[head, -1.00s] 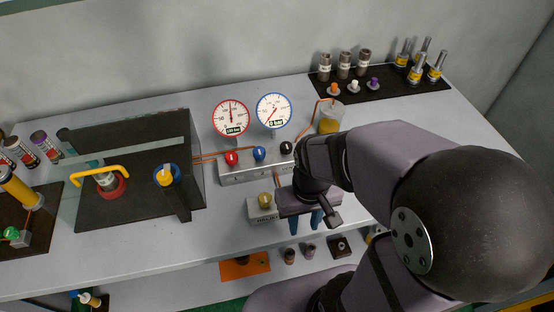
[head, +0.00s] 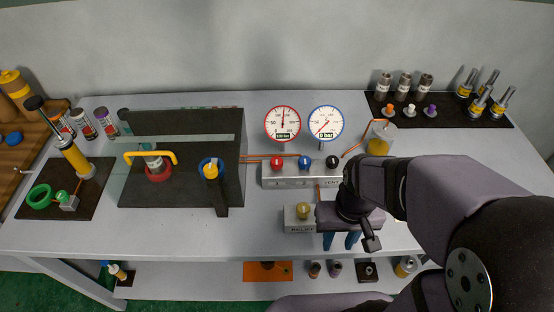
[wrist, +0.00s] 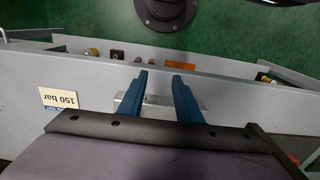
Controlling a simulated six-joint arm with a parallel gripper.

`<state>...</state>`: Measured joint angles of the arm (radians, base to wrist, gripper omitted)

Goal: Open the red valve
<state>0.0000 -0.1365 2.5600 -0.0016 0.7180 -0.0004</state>
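The red valve knob (head: 277,163) sits at the left end of a grey manifold block (head: 290,182), beside a blue knob (head: 305,163) and a black knob (head: 332,162). My gripper (head: 342,243) is to the right of and nearer than the red knob, just right of the block marked RELIEF (head: 292,226). Its blue fingers point down and stand apart, with nothing held between them. They also show in the wrist view (wrist: 158,72), with a gap between them. The red knob cannot be made out in the wrist view.
A red-rimmed gauge (head: 283,122) and a blue-rimmed gauge (head: 326,121) stand behind the manifold. A dark box (head: 230,140) is to the left. A black mat (head: 440,113) with fittings lies at back right. The bench front left of RELIEF is clear.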

